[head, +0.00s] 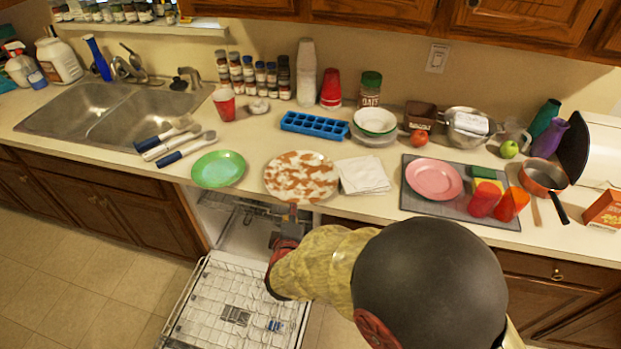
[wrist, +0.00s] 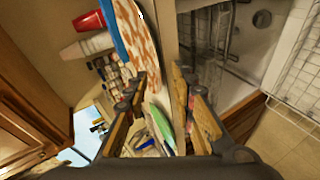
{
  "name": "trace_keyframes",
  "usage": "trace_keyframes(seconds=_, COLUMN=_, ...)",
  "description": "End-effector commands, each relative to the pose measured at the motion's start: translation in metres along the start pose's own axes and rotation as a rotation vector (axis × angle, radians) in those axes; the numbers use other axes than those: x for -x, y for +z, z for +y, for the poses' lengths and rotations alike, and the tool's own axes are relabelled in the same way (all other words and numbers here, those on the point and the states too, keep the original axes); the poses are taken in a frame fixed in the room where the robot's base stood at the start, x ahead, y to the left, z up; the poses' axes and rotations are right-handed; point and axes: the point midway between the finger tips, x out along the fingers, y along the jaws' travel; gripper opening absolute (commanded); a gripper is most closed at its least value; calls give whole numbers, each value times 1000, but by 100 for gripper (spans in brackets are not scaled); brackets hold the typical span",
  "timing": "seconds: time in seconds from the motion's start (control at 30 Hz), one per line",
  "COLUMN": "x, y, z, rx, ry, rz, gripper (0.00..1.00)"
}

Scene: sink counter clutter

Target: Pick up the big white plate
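A large white plate with orange-brown blotches (head: 301,176) lies flat on the counter near its front edge. It also shows edge-on at the top of the wrist view (wrist: 134,32). My gripper (head: 284,224) is at the counter's front edge, just below the plate in the head view. In the wrist view my gripper (wrist: 160,88) has its fingers spread, with the plate's near edge beyond and around the gap. I see nothing clamped between them. Whether a finger touches the plate or counter is unclear. My arm hides part of the gripper in the head view.
A green plate (head: 218,169) is left of the plate, napkins (head: 363,175) right, and a blue ice tray (head: 314,125) behind. A pink plate (head: 434,179) lies on a grey mat (head: 415,204). The open dishwasher's rack (head: 235,305) is below the counter.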

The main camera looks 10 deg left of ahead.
Motion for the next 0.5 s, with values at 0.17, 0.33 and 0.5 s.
trace_keyframes(seconds=0.17, x=-11, y=0, z=0, rx=39, ry=2, rz=0, gripper=26)
trace_keyframes(seconds=0.33, x=-28, y=0, z=0, rx=38, ry=2, rz=0, gripper=26)
trace_keyframes(seconds=0.5, x=-50, y=-3, z=0, rx=36, ry=3, rz=1, gripper=26)
